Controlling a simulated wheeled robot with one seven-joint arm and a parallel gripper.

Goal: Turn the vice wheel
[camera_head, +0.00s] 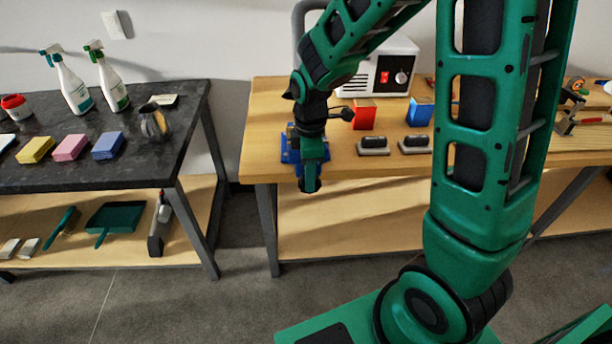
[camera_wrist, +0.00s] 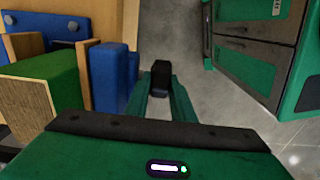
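The blue vice (camera_head: 290,148) is at the left front edge of the wooden workbench, partly behind my arm in the head view. Its blue body (camera_wrist: 107,75) also shows on the left in the wrist view. I cannot make out its wheel for certain. My gripper (camera_head: 311,184) points down just in front of the vice, at the bench edge. In the wrist view, the green fingers of my gripper (camera_wrist: 160,90) lie close to each other, to the right of the blue body. A dark block shows at their ends; whether it is fingertip pads or a held part is unclear.
The workbench (camera_head: 262,130) carries a red block (camera_head: 365,114), a blue block (camera_head: 418,112), dark-topped grey items (camera_head: 373,145) and a white machine (camera_head: 392,72). A dark table (camera_head: 150,158) with bottles and sponges stands left, across a floor gap.

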